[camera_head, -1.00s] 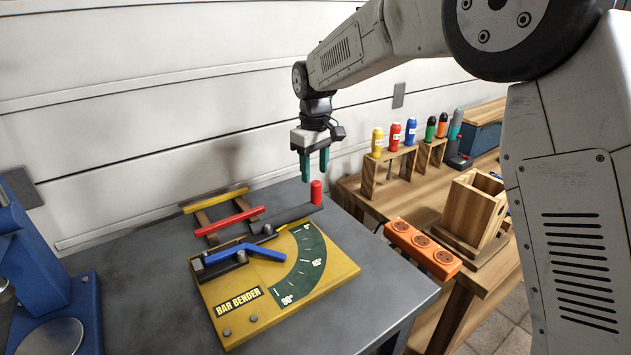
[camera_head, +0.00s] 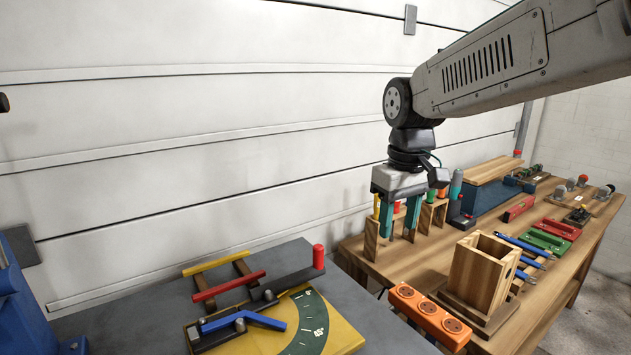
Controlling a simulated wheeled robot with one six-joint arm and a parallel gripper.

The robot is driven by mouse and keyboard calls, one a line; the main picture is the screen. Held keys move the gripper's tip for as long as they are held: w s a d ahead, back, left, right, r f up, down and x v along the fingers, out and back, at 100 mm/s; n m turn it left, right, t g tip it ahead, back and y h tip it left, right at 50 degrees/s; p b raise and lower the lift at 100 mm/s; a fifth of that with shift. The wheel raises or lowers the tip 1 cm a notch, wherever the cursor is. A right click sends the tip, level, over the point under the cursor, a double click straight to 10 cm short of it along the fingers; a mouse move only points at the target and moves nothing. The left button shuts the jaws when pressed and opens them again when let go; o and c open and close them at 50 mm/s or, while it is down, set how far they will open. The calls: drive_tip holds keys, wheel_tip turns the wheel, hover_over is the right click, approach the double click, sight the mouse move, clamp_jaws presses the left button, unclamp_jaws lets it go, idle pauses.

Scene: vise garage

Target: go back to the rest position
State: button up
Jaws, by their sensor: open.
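My gripper (camera_head: 398,218) hangs from the arm with its two teal fingers pointing down, apart and empty. The yellow bar bender (camera_head: 345,336) lies on the grey table at the lower left, cut off by the bottom edge. Its blue lever (camera_head: 262,319) and red-capped handle (camera_head: 318,257) are left of my gripper and apart from it.
A red bar (camera_head: 228,286) and a yellow bar (camera_head: 215,262) rest on a small wooden rack. A white panelled wall (camera_head: 200,130) stands behind.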

drive_tip(key=s+d+f+m, duration=0.1)
drive_tip(key=s+d, duration=0.3)
drive_tip(key=s, duration=0.4)
drive_tip(key=s+d+f+m, duration=0.2)
drive_tip(key=s+d, duration=0.1)
drive_tip(key=s, duration=0.6)
drive_tip(key=s+d+f+m, duration=0.1)
drive_tip(key=s+d, duration=0.3)
drive_tip(key=s, duration=0.5)
drive_tip(key=shift+d+f+m+t, duration=0.15)
drive_tip(key=shift+d+m+t, duration=0.15)
drive_tip(key=shift+m, duration=0.5)
